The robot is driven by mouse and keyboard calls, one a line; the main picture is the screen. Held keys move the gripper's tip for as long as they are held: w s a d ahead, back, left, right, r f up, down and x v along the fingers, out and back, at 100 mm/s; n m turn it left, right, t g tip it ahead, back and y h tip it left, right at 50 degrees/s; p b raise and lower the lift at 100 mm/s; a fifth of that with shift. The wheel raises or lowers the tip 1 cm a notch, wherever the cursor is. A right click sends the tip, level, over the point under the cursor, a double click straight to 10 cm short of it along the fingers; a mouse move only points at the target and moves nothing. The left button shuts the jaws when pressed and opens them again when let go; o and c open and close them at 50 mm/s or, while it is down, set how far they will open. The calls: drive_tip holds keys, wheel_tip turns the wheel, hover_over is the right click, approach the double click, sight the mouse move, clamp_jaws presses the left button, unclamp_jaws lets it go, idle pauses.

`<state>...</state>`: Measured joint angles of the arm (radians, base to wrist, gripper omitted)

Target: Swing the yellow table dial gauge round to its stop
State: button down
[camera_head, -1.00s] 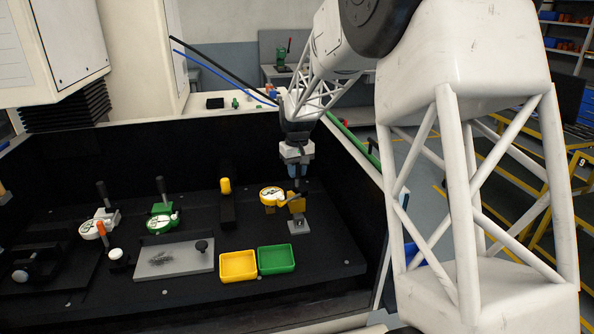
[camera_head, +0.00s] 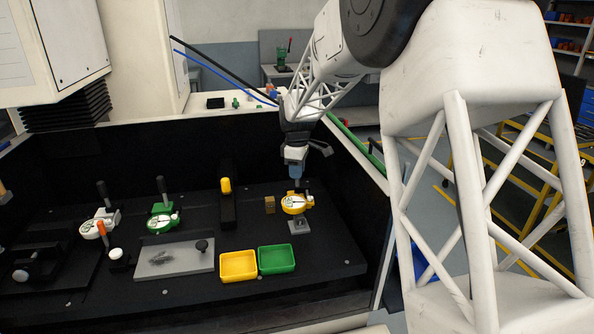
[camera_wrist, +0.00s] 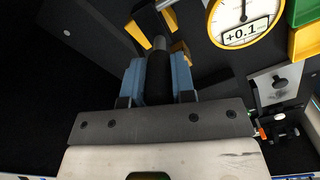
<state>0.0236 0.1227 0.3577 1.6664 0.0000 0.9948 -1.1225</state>
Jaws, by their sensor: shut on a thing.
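The yellow table dial gauge (camera_head: 295,203) stands at the right of the black bench top, its round white face above a grey base block (camera_head: 299,226). In the wrist view its face (camera_wrist: 243,18) is cut by the top edge and reads +0.1. My gripper (camera_head: 296,182) is just behind the gauge face, pointing down. In the wrist view my gripper's blue fingers (camera_wrist: 158,78) are shut on the black upright handle (camera_wrist: 158,82) of the gauge. A small brass-coloured block (camera_head: 269,204) stands left of the gauge face, with a gap between them.
Yellow tray (camera_head: 238,277) and green tray (camera_head: 277,271) sit in front of the gauge. A green gauge (camera_head: 162,223), a white gauge (camera_head: 93,229) and a grey plate (camera_head: 174,272) are farther left. A black holder with a yellow top (camera_head: 226,186) stands behind the trays.

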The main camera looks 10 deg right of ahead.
drive_tip(key=shift+n, duration=0.9)
drive_tip(key=c, duration=0.9)
unclamp_jaws()
drive_tip(key=shift+c, duration=0.2)
drive_tip(key=shift+r, duration=0.1)
drive_tip(key=shift+r, duration=3.85)
